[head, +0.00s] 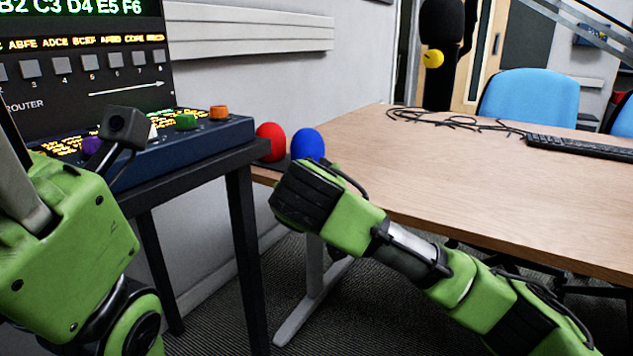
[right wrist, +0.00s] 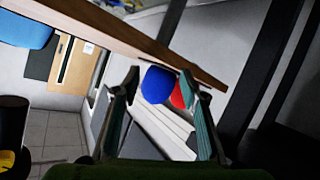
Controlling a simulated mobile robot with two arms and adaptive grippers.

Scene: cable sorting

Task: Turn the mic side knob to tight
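A black microphone (head: 441,25) with a round foam top stands at the far side of the wooden table. A yellow knob (head: 433,58) sticks out from its side. In the right wrist view a yellow knob (right wrist: 7,160) is cut off at the lower left, beside a dark body. My right gripper (right wrist: 160,80) is open, with a blue ball and a red ball seen beyond its fingers. In the head view its dark housing is at the table's near left corner, far from the microphone, and its fingers are hidden. My left arm is at the left edge; its fingers are not clearly shown.
A wooden table (head: 470,190) carries loose black cables (head: 455,122) and a keyboard (head: 580,147). A red ball (head: 270,142) and a blue ball (head: 307,144) are at its left end. A router console (head: 200,141) stands at left. A blue chair (head: 530,97) is behind.

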